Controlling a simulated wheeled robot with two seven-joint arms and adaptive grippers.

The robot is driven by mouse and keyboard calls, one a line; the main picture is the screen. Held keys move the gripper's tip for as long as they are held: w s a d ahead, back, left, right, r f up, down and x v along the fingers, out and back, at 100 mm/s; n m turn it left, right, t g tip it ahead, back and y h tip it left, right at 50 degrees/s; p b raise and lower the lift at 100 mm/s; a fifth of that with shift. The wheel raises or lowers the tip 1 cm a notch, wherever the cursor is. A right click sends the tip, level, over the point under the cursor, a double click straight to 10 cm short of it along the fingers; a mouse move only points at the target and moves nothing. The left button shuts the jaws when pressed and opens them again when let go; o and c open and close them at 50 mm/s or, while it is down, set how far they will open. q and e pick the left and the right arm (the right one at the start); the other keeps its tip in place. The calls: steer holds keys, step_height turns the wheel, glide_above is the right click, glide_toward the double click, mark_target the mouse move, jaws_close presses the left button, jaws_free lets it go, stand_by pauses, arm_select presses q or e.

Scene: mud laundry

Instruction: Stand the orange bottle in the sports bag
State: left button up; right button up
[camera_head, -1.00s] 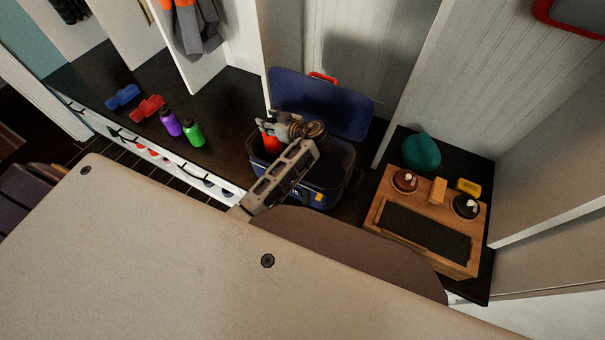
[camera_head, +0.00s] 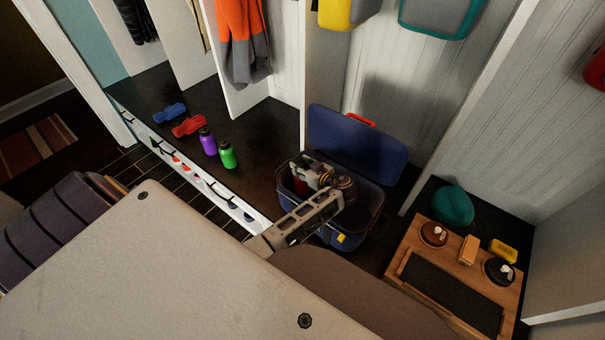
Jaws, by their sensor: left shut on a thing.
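The sports bag (camera_head: 374,206) is dark blue and open, with its lid (camera_head: 357,146) tipped back. It stands on the dark bench right of centre. My left gripper (camera_head: 304,175) is at the bag's left end, over the opening, shut on the orange bottle (camera_head: 300,186). Only a small reddish-orange part of the bottle shows beside the fingers. The gripper and the bag wall hide the rest, so I cannot tell whether its base touches the bag's floor. My right gripper is not in view.
A purple bottle (camera_head: 208,143) and a green bottle (camera_head: 228,156) stand left of the bag. Blue (camera_head: 170,112) and red (camera_head: 189,125) items lie beyond them. A wooden tray (camera_head: 405,246) with shoe-care things and a teal item (camera_head: 453,204) are to the right.

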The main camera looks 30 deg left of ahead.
arm_select(q)
steer(key=shift+f, duration=0.1)
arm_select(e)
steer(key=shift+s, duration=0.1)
arm_select(q)
steer(key=shift+f, duration=1.75)
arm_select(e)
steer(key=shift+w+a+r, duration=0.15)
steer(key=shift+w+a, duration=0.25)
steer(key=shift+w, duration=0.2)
arm_select(q)
steer(key=shift+b, duration=0.3)
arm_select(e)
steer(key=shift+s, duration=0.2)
arm_select(q)
steer(key=o, duration=0.9)
steer(key=shift+f, duration=0.1)
steer(key=o, duration=0.5)
steer(key=shift+c, duration=0.2)
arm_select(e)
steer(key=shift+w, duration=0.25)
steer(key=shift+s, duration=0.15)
